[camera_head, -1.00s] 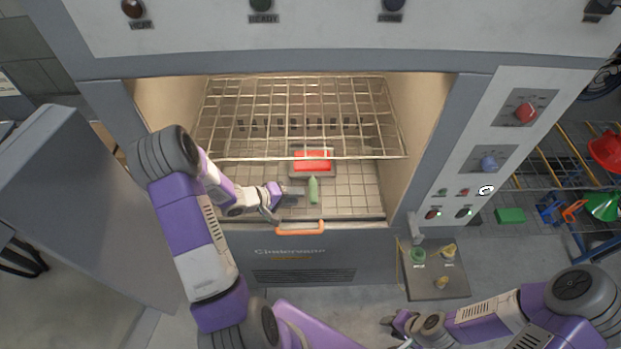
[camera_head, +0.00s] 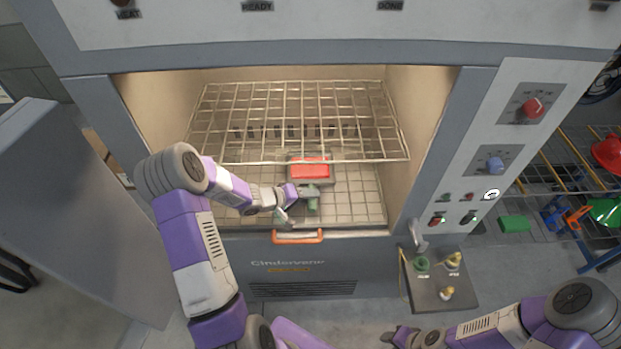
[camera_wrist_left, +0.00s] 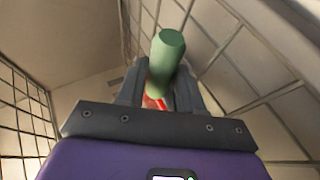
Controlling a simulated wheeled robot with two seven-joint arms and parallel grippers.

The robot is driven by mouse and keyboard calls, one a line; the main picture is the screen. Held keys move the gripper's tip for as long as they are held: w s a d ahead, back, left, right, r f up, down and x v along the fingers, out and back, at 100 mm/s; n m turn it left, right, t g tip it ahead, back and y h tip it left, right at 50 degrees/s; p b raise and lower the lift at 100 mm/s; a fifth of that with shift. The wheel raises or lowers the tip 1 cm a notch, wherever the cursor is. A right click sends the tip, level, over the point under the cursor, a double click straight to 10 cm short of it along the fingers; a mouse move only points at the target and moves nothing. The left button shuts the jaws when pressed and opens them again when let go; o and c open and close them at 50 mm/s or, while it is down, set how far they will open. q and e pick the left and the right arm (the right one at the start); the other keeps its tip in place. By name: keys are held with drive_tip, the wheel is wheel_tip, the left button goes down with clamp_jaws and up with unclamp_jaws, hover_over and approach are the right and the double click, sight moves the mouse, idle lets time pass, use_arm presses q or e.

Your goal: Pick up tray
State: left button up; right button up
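The tray (camera_head: 327,173) is small and grey, holds a red block and has a green handle (camera_head: 313,203) pointing toward the oven's front. It rests inside the open oven, below the wire rack. My left gripper (camera_head: 312,193) is inside the oven at the handle. In the left wrist view the green handle (camera_wrist_left: 167,58) stands between the two spread fingers, with some red behind it; contact is not clear. My right gripper (camera_head: 388,336) is low at the right, outside the oven and away from the tray; its fingers are too small to read.
The wire rack (camera_head: 295,118) spans the oven above the tray. An orange handle (camera_head: 297,237) sits on the oven's front below the opening. The open door (camera_head: 75,200) stands at left. A small panel with knobs (camera_head: 438,295) juts out at lower right.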

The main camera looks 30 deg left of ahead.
use_arm(q)
drive_tip(key=shift+c, duration=0.5)
clamp_jaws()
drive_tip(key=shift+r, duration=0.1)
drive_tip(key=shift+r, duration=0.1)
